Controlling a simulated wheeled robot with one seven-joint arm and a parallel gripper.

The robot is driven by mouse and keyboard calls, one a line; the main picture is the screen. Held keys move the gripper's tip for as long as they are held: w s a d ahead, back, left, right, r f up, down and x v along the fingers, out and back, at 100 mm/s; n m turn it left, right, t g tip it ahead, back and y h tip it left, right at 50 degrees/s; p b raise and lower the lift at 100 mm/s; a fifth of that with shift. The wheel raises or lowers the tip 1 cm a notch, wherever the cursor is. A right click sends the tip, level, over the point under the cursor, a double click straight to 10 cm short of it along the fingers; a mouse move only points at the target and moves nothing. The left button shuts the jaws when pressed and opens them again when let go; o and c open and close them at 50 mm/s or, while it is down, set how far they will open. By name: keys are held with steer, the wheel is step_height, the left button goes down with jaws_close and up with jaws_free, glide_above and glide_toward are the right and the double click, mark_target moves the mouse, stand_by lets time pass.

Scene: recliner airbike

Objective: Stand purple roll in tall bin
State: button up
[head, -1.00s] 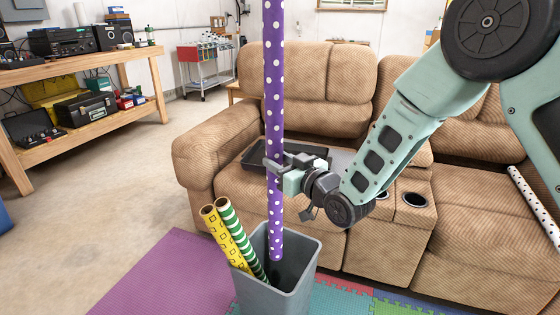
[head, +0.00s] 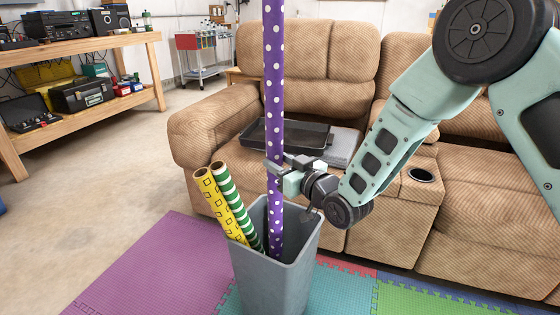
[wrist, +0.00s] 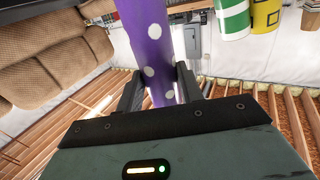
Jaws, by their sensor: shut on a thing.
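The purple roll with white dots (head: 274,95) stands upright, and its lower end is inside the tall grey bin (head: 278,284). Whether its bottom end touches the bin floor is hidden by the bin's front wall. My gripper (head: 274,172) is shut on the roll a little above the bin rim. In the wrist view the roll (wrist: 148,45) passes between the two dark fingers (wrist: 158,88). A yellow patterned roll (head: 222,203) and a green-and-white striped roll (head: 238,208) lean to the left inside the same bin.
A tan recliner sofa (head: 215,130) stands behind the bin, with a black tray (head: 290,138) on its seat. Coloured foam mats (head: 150,265) lie under the bin. A wooden workbench (head: 85,115) stands at the far left, with clear floor between.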

mark_target(280, 197)
step_height(280, 197, down, 10)
steer(key=b, duration=0.7)
steer(key=shift+f+b, duration=0.2)
steer(key=shift+b, duration=0.1)
steer(key=o, duration=0.6)
stand_by(0.5)
steer(key=o, duration=0.5)
steer(key=shift+s, duration=0.1)
steer(key=p+v, duration=0.3)
steer(key=v, duration=1.4)
steer(key=shift+s+d, duration=0.1)
steer(key=shift+d, duration=0.1)
